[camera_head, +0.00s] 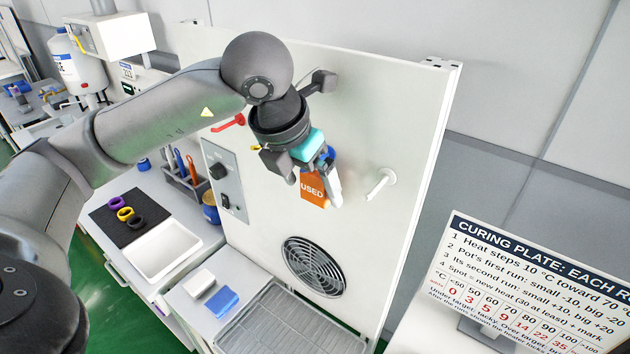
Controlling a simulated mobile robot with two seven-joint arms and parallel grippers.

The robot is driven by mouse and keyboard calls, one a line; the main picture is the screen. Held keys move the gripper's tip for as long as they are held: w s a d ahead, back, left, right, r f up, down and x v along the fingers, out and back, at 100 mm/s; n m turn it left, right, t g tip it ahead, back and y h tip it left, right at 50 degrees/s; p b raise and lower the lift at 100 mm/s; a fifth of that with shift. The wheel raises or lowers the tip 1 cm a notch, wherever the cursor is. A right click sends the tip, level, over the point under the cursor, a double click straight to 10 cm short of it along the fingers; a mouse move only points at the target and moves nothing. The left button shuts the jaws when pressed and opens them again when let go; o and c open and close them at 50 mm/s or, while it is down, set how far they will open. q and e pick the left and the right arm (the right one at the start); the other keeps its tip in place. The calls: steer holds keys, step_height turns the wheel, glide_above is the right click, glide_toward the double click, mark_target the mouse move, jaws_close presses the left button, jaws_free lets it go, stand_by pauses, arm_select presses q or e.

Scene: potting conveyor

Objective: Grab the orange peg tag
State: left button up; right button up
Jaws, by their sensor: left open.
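The orange tag (312,190), marked "USED", hangs in front of the upright white panel. Its upper part and whatever holds it up are hidden behind my left gripper (318,178). My left gripper is open, with its fingers right at the tag's top and right edge. I cannot tell whether a finger touches the tag. An empty white peg (380,184) sticks out of the panel to the right of the tag. My right gripper is not in view.
The white panel (420,130) stands close behind the gripper, with a round fan grille (313,267) and control box (224,178). A sign (530,280) stands at right.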

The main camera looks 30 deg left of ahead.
arm_select(q)
steer(key=shift+w+f, duration=0.25)
steer(key=shift+f, duration=0.3)
steer(key=c, duration=1.4)
steer(key=shift+c, duration=0.2)
steer(key=shift+a+r, duration=0.1)
steer(key=shift+r, duration=0.05)
